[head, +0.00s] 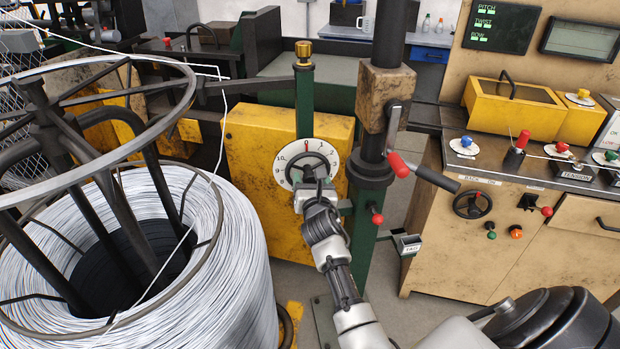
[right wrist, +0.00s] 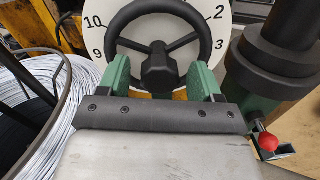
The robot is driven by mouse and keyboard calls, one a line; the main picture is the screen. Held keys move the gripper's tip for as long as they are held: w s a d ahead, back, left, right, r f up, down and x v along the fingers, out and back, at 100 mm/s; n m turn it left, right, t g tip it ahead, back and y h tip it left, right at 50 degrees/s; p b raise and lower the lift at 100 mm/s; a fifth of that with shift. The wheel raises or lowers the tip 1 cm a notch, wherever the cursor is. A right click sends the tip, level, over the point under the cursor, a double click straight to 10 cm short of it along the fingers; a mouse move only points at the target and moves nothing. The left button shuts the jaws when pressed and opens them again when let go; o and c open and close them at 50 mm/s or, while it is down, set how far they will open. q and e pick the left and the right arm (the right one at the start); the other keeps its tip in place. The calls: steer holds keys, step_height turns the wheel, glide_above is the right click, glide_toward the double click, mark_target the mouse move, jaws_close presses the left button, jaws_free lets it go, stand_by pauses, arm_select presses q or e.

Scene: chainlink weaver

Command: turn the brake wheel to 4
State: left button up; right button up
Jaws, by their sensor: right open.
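The brake wheel (head: 296,160) is a small black three-spoke handwheel on a white numbered dial (head: 307,146), with a red mark at the dial's top. In the right wrist view the wheel (right wrist: 207,35) fills the top middle, with 10 and 9 on the dial (right wrist: 98,35) to its left and 2 and 3 to its right. My right gripper (head: 312,181) is in front of the wheel's lower part. Contact with the rim is unclear. My left gripper is not visible.
A large wire coil (head: 230,300) in a dark frame stands at left. A yellow box (head: 245,150) is behind the dial. A green post with a dark column (head: 370,175) and red-knobbed levers is just right of the wheel. A control console (head: 470,265) stands further right.

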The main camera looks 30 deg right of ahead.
steer(key=shift+w+d, duration=0.15)
steer(key=shift+w, duration=0.2)
steer(key=shift+c, duration=0.3)
steer(key=c, duration=0.9)
steer(key=shift+o, duration=0.2)
